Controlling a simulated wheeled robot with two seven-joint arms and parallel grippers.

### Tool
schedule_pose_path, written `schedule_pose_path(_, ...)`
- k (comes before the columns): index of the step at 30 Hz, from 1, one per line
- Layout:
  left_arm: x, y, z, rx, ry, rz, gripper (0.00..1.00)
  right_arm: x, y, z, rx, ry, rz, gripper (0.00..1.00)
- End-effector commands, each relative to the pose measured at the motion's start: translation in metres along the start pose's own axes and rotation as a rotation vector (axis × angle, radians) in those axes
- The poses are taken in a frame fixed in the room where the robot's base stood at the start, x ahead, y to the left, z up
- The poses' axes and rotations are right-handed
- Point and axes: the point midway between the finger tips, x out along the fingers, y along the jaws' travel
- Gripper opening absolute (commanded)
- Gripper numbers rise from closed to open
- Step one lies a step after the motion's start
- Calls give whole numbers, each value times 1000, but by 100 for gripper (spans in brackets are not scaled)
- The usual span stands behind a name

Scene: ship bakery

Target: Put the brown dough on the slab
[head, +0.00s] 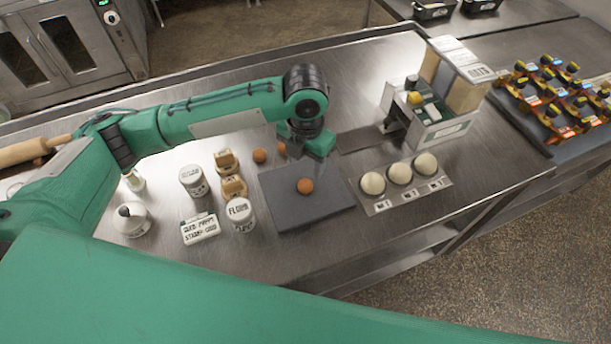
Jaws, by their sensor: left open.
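The slab (285,213) is a dark grey square plate on the steel counter, in the middle of the head view. One brown dough ball (305,186) lies on the slab. A second brown dough ball (260,156) lies on the counter just beyond the slab's far left edge. A third, smaller-looking brown ball (281,148) shows beside my left gripper and is partly hidden by it. My left gripper (306,150) is open, over the slab's far edge, pointing down. Its fingertips are hard to make out. My right gripper is not in view.
Three pale dough balls (399,173) sit on a numbered plate right of the slab. A scale-like device (436,124) and boxes stand behind it. Left are a flour tin (241,215), another tin (193,181), wooden stamps (233,187) and a labelled box (201,229).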

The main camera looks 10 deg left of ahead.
Motion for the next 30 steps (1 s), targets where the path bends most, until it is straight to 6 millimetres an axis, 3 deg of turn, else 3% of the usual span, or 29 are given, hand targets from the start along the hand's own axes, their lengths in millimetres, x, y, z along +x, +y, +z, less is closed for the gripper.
schedule_pose_path(3,-20,0,1,1,-5,0,54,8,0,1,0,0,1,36)
schedule_pose_path(9,-41,0,0,-1,-1,-1,54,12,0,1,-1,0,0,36)
schedule_pose_path(30,-44,0,0,0,1,-1,54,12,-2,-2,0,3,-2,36)
